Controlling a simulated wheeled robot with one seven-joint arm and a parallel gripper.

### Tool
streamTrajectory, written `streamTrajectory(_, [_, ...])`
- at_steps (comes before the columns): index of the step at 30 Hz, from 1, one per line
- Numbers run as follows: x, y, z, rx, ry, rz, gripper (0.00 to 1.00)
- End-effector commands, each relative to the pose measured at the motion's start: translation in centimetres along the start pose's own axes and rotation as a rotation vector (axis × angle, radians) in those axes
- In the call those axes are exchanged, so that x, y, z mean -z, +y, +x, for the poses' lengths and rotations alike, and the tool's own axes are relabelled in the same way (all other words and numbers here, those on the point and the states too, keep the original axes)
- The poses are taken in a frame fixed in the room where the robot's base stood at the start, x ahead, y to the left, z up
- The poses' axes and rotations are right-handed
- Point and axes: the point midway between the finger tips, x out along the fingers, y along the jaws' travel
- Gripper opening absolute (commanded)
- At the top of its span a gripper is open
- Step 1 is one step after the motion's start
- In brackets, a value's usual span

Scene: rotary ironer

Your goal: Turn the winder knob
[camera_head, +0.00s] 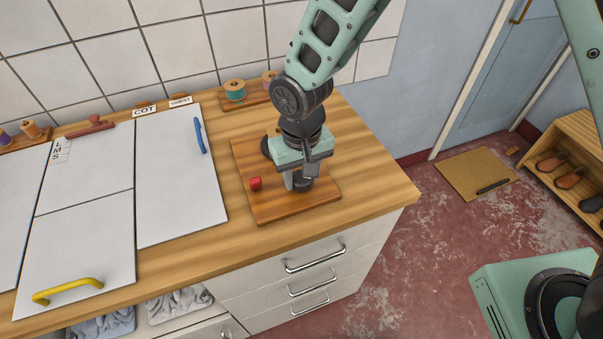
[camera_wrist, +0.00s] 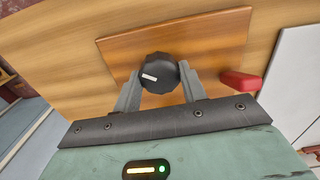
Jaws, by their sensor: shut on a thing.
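The winder knob (camera_wrist: 159,73) is a round black knob with a small white mark on its top, standing on a reddish-brown wooden board (camera_wrist: 215,42). My gripper (camera_wrist: 157,88) is shut on the knob in the wrist view, with one grey finger on each side of it. In the head view my gripper (camera_head: 300,178) points down over the board (camera_head: 270,210). The knob is mostly hidden there behind my fingers and hand. A red piece (camera_head: 256,183) sits on the board left of my gripper, and it also shows in the wrist view (camera_wrist: 240,80) to the right of the knob.
White panels (camera_head: 180,180) lie on the worktop to the left, with a blue handle (camera_head: 200,136) and a yellow handle (camera_head: 68,291). Thread spools (camera_head: 235,90) stand by the tiled wall. Drawers (camera_head: 290,284) are below the counter. The counter's right end is clear.

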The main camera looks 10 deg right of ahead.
Motion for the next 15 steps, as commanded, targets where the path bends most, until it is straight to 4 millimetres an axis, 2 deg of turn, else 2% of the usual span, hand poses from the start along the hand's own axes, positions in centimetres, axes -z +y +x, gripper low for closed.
streamTrajectory(15, [0.02,-0.02,-0.08,0.001,0.0,-0.476,0.19])
